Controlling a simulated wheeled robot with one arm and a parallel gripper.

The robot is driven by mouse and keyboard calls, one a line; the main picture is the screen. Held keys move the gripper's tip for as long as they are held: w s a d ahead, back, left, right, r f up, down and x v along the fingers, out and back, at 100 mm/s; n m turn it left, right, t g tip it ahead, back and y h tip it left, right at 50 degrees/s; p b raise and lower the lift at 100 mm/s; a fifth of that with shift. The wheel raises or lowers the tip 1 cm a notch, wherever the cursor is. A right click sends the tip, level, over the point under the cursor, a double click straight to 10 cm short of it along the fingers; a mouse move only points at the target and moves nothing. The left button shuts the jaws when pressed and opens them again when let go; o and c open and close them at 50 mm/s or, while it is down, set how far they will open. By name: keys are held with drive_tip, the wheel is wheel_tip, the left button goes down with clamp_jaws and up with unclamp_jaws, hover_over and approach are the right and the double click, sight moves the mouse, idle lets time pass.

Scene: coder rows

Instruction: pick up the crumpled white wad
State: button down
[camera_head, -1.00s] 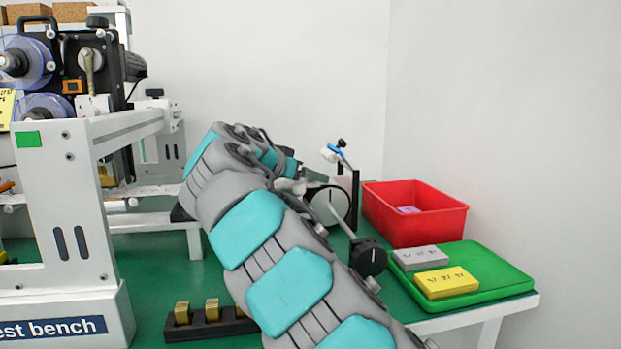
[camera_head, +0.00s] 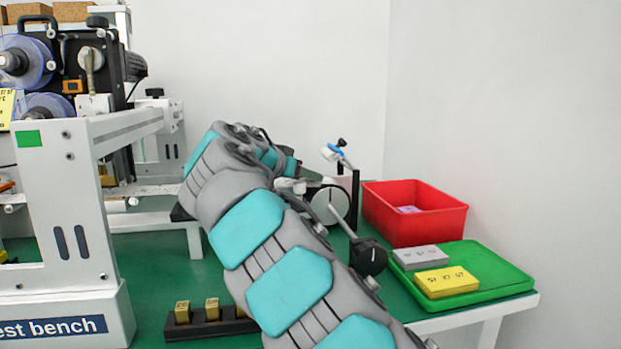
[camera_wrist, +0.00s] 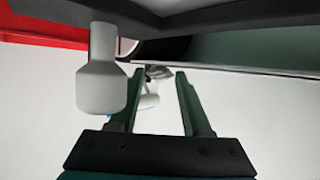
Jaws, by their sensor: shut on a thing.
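My gripper (camera_wrist: 160,75) shows in the wrist view as two dark green fingers. A small, crumpled, greyish-white wad (camera_wrist: 158,72) sits between their tips, and the gripper is shut on it. The wad is small and partly in shadow, so its full shape is hard to tell. In the head view my arm runs up from the bottom centre, and the gripper is mostly hidden near the dial stand (camera_head: 329,204).
A red bin (camera_head: 433,226) and a green tray (camera_head: 505,272) with grey and yellow blocks stand at the right. A white test bench (camera_head: 65,215) fills the left. A dark rack (camera_head: 210,328) with brass pieces lies in front. A grey-white knob (camera_wrist: 101,85) is at wrist-view left.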

drive_tip(key=shift+r, duration=0.1)
drive_tip(key=shift+a+r+p, duration=0.1)
drive_tip(key=shift+r+p, duration=0.55)
drive_tip(key=shift+r, duration=1)
drive_tip(key=s+a+b, duration=0.1)
drive_tip(key=s+b, duration=0.1)
drive_tip(key=s, duration=0.6)
drive_tip(key=s+a+r+b, duration=0.1)
drive_tip(key=s+b, duration=0.1)
drive_tip(key=s, duration=0.6)
drive_tip(key=shift+a+r, duration=0.3)
drive_tip(key=shift+a, duration=0.05)
drive_tip(key=shift+w, duration=0.1)
